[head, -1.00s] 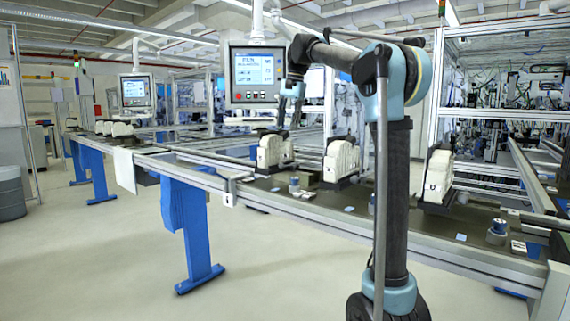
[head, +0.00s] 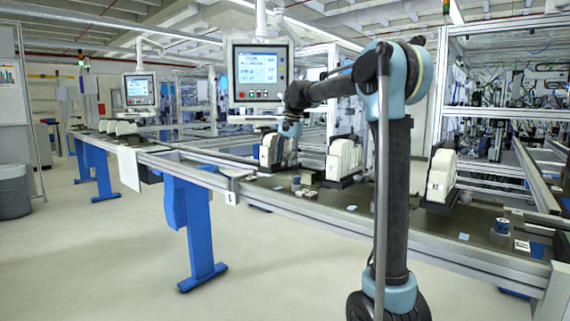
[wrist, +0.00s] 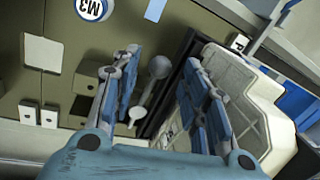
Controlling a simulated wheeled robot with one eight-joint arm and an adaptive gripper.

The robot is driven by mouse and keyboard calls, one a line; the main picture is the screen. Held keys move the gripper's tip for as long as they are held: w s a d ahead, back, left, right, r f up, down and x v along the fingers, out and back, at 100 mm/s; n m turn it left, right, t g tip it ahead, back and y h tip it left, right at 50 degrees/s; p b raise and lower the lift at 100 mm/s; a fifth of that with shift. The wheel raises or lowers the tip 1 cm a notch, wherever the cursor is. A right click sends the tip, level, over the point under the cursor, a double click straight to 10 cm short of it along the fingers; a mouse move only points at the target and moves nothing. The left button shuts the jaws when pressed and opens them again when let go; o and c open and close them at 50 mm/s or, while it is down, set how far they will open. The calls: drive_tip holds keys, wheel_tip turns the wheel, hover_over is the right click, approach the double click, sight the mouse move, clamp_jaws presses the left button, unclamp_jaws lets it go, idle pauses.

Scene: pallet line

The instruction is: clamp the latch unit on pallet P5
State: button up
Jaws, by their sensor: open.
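In the wrist view a white moulded unit (wrist: 240,95) stands on the right in a black holder (wrist: 172,80). Dark marking shows low on its side, too blurred to read. My gripper (wrist: 163,70) is open, its two blue-grey fingers apart. The right finger overlaps the unit's edge in the picture; contact cannot be told. A grey lever with round knobs (wrist: 158,68) shows between the fingers. A small plate (wrist: 238,42) beside the unit starts with P; its number is unclear. In the head view my gripper (head: 290,150) is low beside the leftmost near white unit (head: 269,150).
Other white units stand along the line, one in the middle (head: 343,158) and one at the right (head: 441,175). A round part marked M3 (wrist: 92,8) sits on the pallet surface. A screen (head: 259,73) hangs behind my arm. The floor in front is clear.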

drive_tip(key=shift+a+f, duration=0.15)
drive_tip(key=shift+f, duration=0.6)
drive_tip(key=shift+c, duration=0.2)
clamp_jaws()
